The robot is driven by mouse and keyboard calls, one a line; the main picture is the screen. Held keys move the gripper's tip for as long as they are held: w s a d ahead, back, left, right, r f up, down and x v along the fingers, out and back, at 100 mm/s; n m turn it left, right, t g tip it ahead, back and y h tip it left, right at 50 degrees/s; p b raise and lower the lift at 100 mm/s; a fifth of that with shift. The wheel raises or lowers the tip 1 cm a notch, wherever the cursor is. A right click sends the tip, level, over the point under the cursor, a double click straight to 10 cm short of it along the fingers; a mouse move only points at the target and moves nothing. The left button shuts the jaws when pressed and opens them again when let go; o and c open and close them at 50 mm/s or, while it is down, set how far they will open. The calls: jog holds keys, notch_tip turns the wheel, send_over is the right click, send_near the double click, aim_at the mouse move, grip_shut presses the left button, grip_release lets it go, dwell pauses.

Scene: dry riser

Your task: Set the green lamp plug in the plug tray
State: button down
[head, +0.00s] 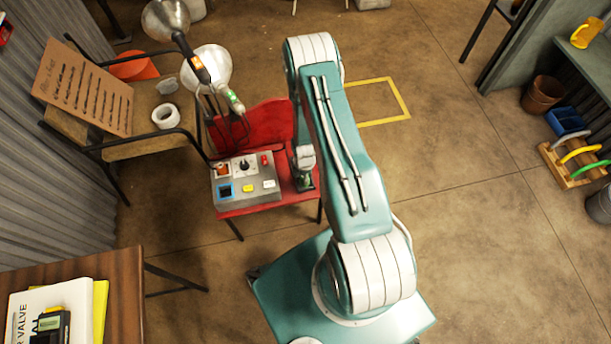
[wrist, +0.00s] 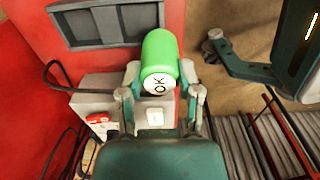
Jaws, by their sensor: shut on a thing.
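In the wrist view my gripper (wrist: 162,88) is shut on a green rounded cylinder (wrist: 160,48) with a white end marked "OK". I take it as the green lamp plug. In the head view my gripper (head: 304,182) is low at the right side of the grey control box (head: 247,201); the held plug cannot be made out there. I cannot identify the plug tray for certain. A dark grey frame with two rectangular openings (wrist: 105,24) shows on the red surface beyond the plug in the wrist view.
The control box stands on a red chair (head: 268,122), with a red switch (wrist: 97,118) and a white one (wrist: 155,117). Two lamps (head: 207,70) with dark cables stand behind it. A brown chair (head: 150,110) is left, a wooden table (head: 128,290) front left.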

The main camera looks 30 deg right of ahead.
jog(key=w+f, duration=0.1)
jog(key=w+d+f, duration=0.1)
jog(key=f, duration=0.1)
jog(key=shift+w+d+f, duration=0.15)
jog(key=shift+w+d, duration=0.05)
jog(key=shift+f, duration=1.55)
jog(key=shift+f, duration=0.1)
jog(key=shift+c, duration=1.5)
grip_release()
